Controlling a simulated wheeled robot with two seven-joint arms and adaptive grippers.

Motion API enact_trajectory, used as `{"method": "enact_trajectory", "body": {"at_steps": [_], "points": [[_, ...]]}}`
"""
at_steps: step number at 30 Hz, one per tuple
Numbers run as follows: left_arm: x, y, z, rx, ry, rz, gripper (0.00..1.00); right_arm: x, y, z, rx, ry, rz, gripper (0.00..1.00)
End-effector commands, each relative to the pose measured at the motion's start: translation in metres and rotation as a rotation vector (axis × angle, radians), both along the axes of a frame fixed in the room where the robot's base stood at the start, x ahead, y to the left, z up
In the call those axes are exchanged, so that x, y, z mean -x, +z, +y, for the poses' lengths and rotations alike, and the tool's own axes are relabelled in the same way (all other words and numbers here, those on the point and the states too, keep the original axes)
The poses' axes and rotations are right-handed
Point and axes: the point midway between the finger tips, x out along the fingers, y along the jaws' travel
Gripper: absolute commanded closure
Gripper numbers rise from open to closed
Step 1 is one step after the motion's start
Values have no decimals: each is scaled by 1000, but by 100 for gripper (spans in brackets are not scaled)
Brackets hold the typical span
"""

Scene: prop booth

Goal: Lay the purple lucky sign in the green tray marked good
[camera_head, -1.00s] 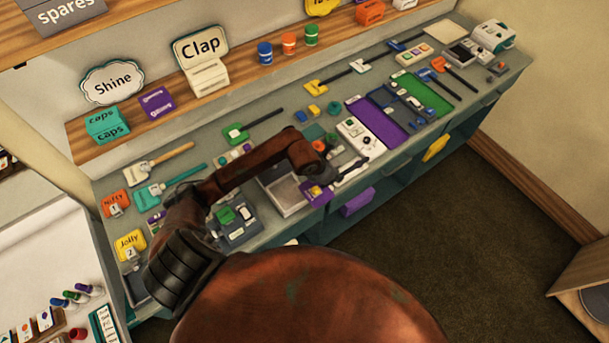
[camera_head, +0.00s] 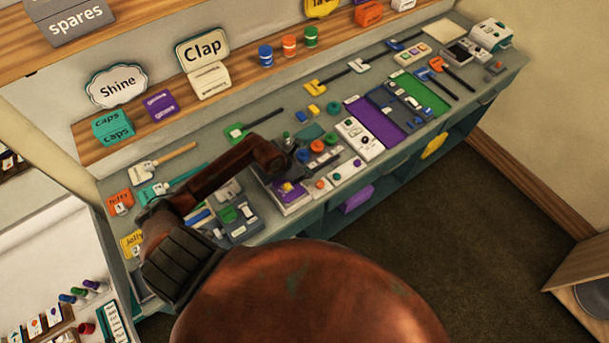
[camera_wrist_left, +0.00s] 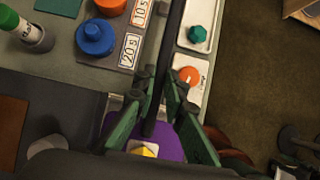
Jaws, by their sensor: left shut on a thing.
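The purple sign (camera_head: 287,189) with a yellow and white emblem is over the grey box at the bench's front middle. It also shows at the bottom of the left wrist view (camera_wrist_left: 172,147), with a dark handle running up between the fingers. My left gripper (camera_head: 296,160) is shut on this handle; its green fingers (camera_wrist_left: 160,112) show in the wrist view. The word on the sign is not readable. The green tray (camera_head: 428,94) lies flat at the right, beyond purple and slate-blue trays. Its marking is not readable and it looks empty. My right gripper is not in view.
Orange (camera_head: 317,146) and blue (camera_head: 302,155) round weights stand close by the gripper. A white panel (camera_head: 360,138) and the purple tray (camera_head: 376,122) lie between the sign and the green tray. Hammer-like tools lie along the back. Floor is clear in front.

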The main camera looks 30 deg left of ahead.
Motion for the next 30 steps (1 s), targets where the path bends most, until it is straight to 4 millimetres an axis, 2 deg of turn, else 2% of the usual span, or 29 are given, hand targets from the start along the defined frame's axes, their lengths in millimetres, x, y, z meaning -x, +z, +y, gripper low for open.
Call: {"method": "enact_trajectory", "body": {"at_steps": [8,11,18,19,21,26,30], "points": [[1,-34,0,2,2,3,100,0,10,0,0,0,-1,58],[2,-34,7,-1,1,1,100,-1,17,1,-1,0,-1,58],[2,-37,8,-1,0,-1,100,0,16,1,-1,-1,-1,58],[2,-37,8,-2,0,0,87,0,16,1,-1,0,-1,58],[2,-37,8,-2,0,0,82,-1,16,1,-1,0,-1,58],[2,-36,8,-1,0,-1,72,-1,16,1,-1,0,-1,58],[2,-36,8,-1,0,-1,72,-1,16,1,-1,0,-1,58]]}}
